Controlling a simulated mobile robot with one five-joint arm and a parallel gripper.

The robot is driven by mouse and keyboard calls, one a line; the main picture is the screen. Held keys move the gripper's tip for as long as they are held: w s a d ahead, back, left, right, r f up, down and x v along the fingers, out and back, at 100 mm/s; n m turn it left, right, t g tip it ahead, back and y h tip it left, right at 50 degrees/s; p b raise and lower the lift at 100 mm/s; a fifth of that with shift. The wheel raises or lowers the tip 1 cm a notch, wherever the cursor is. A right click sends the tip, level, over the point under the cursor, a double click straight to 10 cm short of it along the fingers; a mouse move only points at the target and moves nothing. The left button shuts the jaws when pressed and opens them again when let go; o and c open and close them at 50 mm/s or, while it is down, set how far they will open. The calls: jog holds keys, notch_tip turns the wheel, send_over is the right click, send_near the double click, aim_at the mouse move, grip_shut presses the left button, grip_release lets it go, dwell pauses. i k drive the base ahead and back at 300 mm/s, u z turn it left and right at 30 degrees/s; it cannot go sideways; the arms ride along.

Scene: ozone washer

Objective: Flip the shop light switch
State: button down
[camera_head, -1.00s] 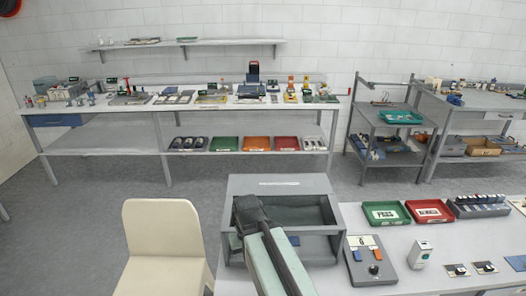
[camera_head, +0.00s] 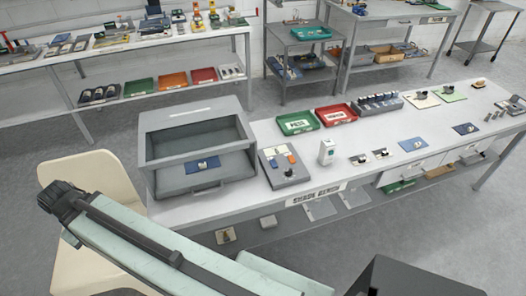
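I cannot pick out the shop light switch for certain. A grey control box (camera_head: 284,167) with an orange and a blue part and a dark knob sits on the near bench. A small white upright device (camera_head: 326,151) stands to its right. A small plate with a knob-like part (camera_head: 226,235) shows below the bench front; its use is unclear. My arm reaches from the bottom up to the left, and its dark end (camera_head: 62,200) is in front of the cream chair, apart from the bench. No fingers can be made out there, and nothing is seen held.
The near bench (camera_head: 240,205) carries a grey open-fronted bin (camera_head: 196,140), a green tray (camera_head: 297,123) and a red tray (camera_head: 338,115). The cream chair (camera_head: 95,175) stands left of the bench. A dark box-like shape fills the bottom right. Open floor lies behind the bench.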

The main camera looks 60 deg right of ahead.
aim_at(291, 159)
jog(key=u, duration=0.55)
jog(key=k, duration=1.75)
jog(key=z, duration=0.45)
jog(key=i, duration=1)
jog(key=u, duration=0.05)
